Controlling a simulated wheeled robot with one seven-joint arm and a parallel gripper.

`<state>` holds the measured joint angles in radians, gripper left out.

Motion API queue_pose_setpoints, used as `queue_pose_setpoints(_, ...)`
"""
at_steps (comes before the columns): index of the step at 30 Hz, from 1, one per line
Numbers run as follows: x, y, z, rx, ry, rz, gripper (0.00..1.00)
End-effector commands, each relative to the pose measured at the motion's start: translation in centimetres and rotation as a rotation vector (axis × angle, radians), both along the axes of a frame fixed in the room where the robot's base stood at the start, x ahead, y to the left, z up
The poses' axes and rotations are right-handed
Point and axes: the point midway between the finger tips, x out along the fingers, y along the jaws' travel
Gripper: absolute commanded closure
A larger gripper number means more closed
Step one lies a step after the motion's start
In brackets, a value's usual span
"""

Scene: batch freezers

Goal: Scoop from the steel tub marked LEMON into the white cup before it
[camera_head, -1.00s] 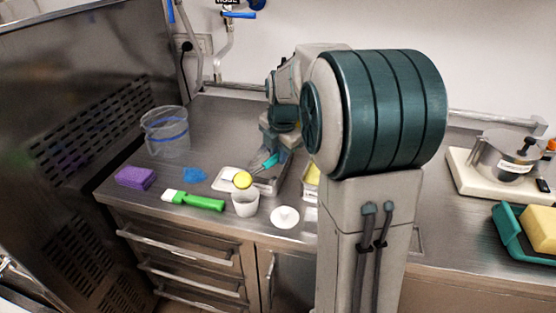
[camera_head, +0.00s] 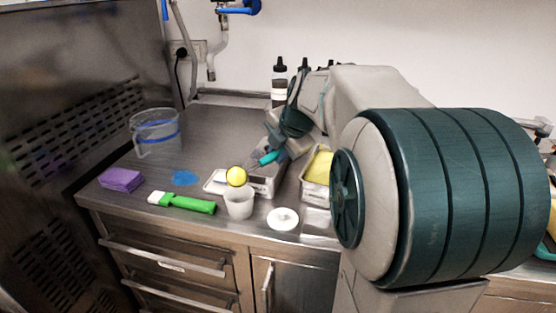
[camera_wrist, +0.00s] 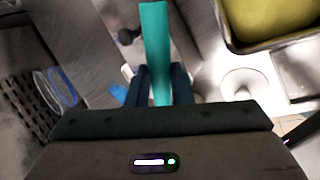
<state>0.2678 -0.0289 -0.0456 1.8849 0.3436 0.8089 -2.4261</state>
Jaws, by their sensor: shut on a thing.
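My gripper (camera_head: 279,153) is shut on the teal handle (camera_head: 268,158) of a scoop; the handle also shows between the fingers in the wrist view (camera_wrist: 157,45). A yellow ball (camera_head: 236,176) is at the scoop's far end. It appears just above and behind the rim of the white cup (camera_head: 239,205); I cannot tell whether it is over the opening. A steel tub (camera_head: 265,187) stands behind the cup, partly under my gripper. Another steel tub (camera_head: 313,194) with yellow contents is to its right, partly hidden by my arm. No LEMON mark is readable.
A green-handled brush (camera_head: 187,203), blue cloth (camera_head: 185,178), purple sponge (camera_head: 121,180) and clear jug (camera_head: 155,133) lie left of the cup. Dark-capped bottles (camera_head: 279,85) stand behind.

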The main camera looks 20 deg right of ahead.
Motion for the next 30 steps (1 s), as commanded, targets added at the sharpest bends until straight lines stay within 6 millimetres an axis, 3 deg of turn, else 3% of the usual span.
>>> queue_pose_setpoints(30,-0.59,-0.26,-1.02,0.091,-0.220,-0.001,1.00)
